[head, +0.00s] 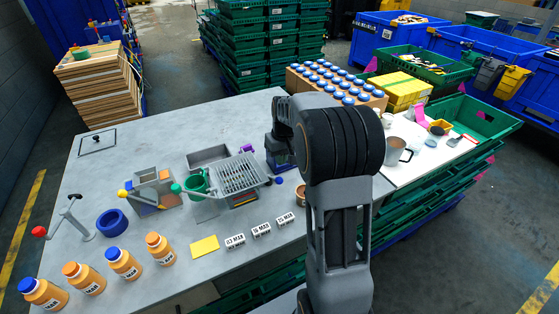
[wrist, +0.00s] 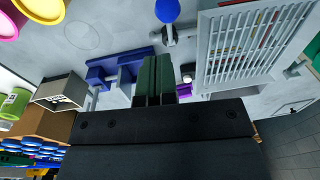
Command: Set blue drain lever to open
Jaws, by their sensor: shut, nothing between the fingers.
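The blue drain lever shows as a blue ball knob (wrist: 167,11) on a short grey metal arm at the top of the wrist view, beside the slotted grey tray (wrist: 235,50). In the head view the blue knob (head: 278,181) sits just right of the slotted tray (head: 238,174). My gripper (wrist: 155,60) is shut and empty, its green-faced fingers together. In the head view my arm hides most of the gripper.
A purple piece (head: 246,148) lies behind the slotted tray. A green mug (head: 196,186) stands left of it. Small labelled blocks (head: 261,230) and a yellow card (head: 204,245) lie in front. Blue-capped bottles (head: 337,82) crowd a box at the back. The left tabletop has clear room.

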